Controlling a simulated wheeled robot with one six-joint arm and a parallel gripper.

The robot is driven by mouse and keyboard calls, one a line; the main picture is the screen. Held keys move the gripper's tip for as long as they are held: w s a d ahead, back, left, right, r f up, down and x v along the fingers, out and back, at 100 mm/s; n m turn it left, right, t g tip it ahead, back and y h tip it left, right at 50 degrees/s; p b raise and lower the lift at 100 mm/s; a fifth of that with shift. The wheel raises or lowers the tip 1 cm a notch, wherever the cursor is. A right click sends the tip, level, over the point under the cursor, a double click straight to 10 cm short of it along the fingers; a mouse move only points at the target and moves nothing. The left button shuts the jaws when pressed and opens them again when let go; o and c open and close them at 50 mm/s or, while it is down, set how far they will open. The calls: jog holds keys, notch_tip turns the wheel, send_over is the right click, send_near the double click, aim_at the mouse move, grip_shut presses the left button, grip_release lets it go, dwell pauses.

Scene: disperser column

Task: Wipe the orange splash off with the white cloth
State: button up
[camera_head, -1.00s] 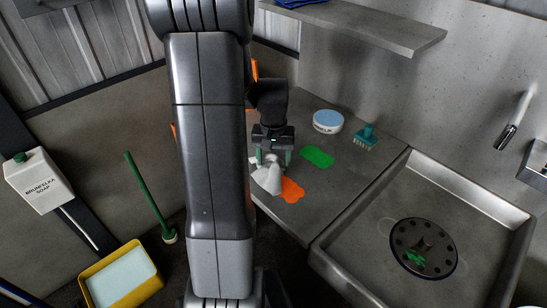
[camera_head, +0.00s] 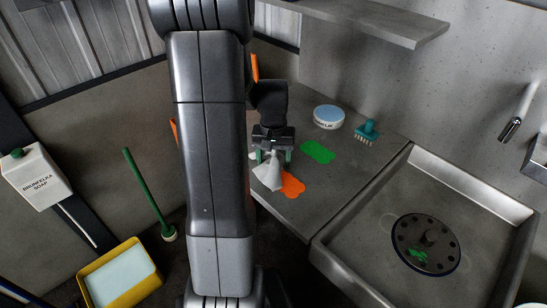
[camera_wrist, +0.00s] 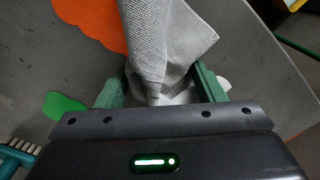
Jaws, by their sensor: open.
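The white cloth (camera_head: 268,175) stands bunched on the grey worktop, under and between the fingers of my gripper (camera_head: 273,156). In the wrist view, the cloth (camera_wrist: 165,45) rises between the two green fingers of my gripper (camera_wrist: 155,88), which are apart with a gap beside the cloth. The orange splash (camera_head: 293,186) lies flat on the worktop just right of the cloth. In the wrist view, the splash (camera_wrist: 92,20) is at upper left, partly covered by the cloth. Whether the fingers touch the cloth is unclear.
A green splash (camera_head: 318,151), a round tub with a blue top (camera_head: 328,117) and a teal brush (camera_head: 367,131) are behind and to the right. A white patch (camera_wrist: 223,84) shows near the cloth. The sink (camera_head: 345,245) is at right, a shelf (camera_head: 375,22) above.

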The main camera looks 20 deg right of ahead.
grip_shut()
dwell(0.3)
jog(key=shift+r+p, duration=0.25)
jog(key=shift+p, duration=0.4)
jog(key=shift+p, duration=0.85)
